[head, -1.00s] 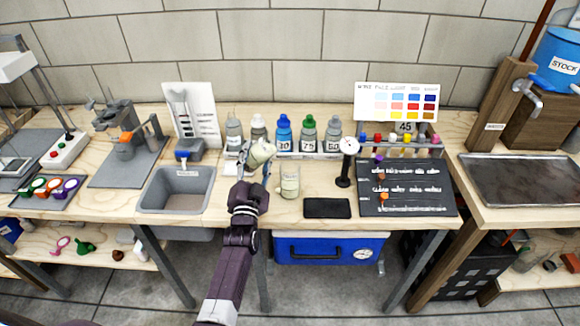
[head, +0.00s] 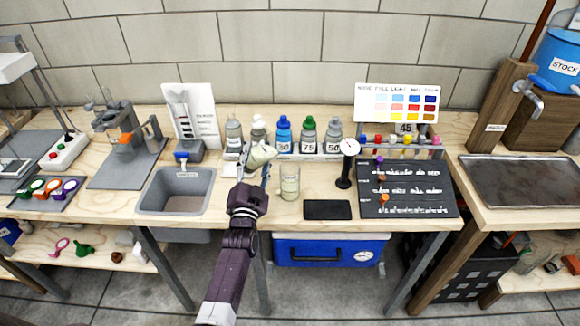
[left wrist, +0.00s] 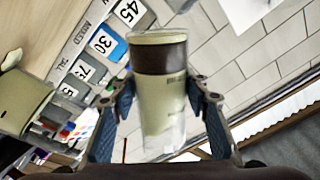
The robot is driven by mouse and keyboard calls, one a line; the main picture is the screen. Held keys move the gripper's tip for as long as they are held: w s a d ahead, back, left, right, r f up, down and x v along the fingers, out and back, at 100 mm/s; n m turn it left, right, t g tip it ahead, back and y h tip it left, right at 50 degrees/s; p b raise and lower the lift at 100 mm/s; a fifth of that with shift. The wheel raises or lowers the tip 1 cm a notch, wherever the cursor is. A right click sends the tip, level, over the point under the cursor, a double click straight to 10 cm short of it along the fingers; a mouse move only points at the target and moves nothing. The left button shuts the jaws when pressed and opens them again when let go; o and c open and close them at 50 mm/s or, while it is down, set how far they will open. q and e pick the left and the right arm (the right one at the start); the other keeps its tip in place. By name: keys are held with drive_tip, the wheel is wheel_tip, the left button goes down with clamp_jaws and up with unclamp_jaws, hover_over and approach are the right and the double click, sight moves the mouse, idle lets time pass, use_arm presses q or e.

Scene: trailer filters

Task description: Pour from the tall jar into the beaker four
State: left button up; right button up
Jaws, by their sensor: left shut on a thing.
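The tall jar (head: 261,152) is pale green with a dark band, seen in the left wrist view (left wrist: 160,95). My left gripper (head: 254,168) is shut on it and holds it tilted above the bench, with its upper end leaning right. The beaker (head: 290,186) is clear glass with pale greenish contents. It stands upright on the bench, right of and below the jar. At the left edge of the left wrist view is a pale vessel (left wrist: 22,105), likely the beaker. I cannot tell whether liquid is flowing. My right gripper is not in view.
Several numbered bottles (head: 284,133) stand in a row behind the jar. A grey sink (head: 176,190) is to the left. A black pad (head: 327,209), a dial gauge on a stand (head: 346,165) and a dark board (head: 407,188) are to the right of the beaker.

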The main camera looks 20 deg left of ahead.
use_arm(q)
drive_tip(key=shift+a+m+b, duration=0.1)
drive_tip(key=shift+m+b, duration=0.35)
drive_tip(key=shift+m, duration=0.15)
idle(1.0)
drive_tip(key=shift+a+m+t+h+b, duration=0.25)
drive_tip(key=shift+m+h+b, duration=0.25)
drive_tip(key=shift+m, duration=0.3)
idle(1.1)
drive_tip(key=shift+a+r+m+t+h, duration=0.1)
drive_tip(key=shift+r+m+t+h, duration=0.4)
drive_tip(key=shift+m, duration=0.6)
idle(1.3)
